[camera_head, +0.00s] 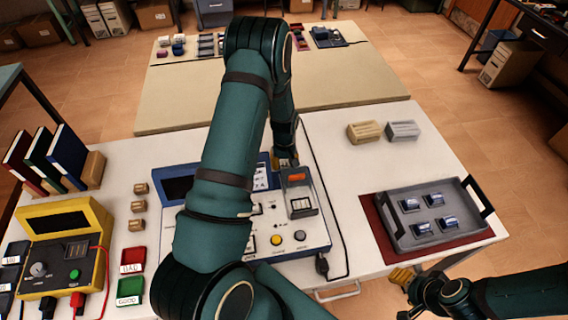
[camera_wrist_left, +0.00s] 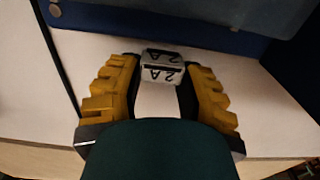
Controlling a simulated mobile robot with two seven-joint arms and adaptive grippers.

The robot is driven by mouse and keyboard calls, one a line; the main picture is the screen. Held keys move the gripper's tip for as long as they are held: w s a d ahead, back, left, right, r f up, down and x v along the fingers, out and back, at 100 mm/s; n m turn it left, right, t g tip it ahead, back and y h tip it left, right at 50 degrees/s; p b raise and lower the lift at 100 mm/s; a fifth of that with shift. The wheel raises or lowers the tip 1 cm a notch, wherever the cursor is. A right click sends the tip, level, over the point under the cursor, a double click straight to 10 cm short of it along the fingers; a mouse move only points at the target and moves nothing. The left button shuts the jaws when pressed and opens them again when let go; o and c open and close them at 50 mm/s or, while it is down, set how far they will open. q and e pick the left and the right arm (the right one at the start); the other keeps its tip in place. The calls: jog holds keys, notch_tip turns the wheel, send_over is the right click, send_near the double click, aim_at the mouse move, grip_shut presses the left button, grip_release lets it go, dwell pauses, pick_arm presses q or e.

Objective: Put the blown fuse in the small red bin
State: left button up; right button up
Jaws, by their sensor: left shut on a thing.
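A small pale block marked "2 A" (camera_wrist_left: 162,72), which looks like the fuse, sits between the yellow fingertips of my left gripper (camera_wrist_left: 160,84), which is shut on it. In the head view, my left gripper (camera_head: 286,160) is over the back right of the blue-and-white tester panel (camera_head: 312,225), and the arm hides the fuse. I cannot tell from its look whether it is blown. The small red bin (camera_head: 132,257), labelled BAD, stands left of the arm and looks empty. My right gripper (camera_head: 402,276) is at the table's front right edge; its jaw opening is unclear.
A green bin (camera_head: 130,290) labelled GOOD is in front of the red one. A yellow meter (camera_head: 62,250) stands left. Several small tan blocks (camera_head: 138,207) lie behind the bins. A grey tray (camera_head: 400,232) with several parts is right.

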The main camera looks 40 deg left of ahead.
pick_arm(q)
jog(key=shift+f, duration=0.35)
jog(key=shift+f, duration=0.15)
jog(key=o, duration=0.8)
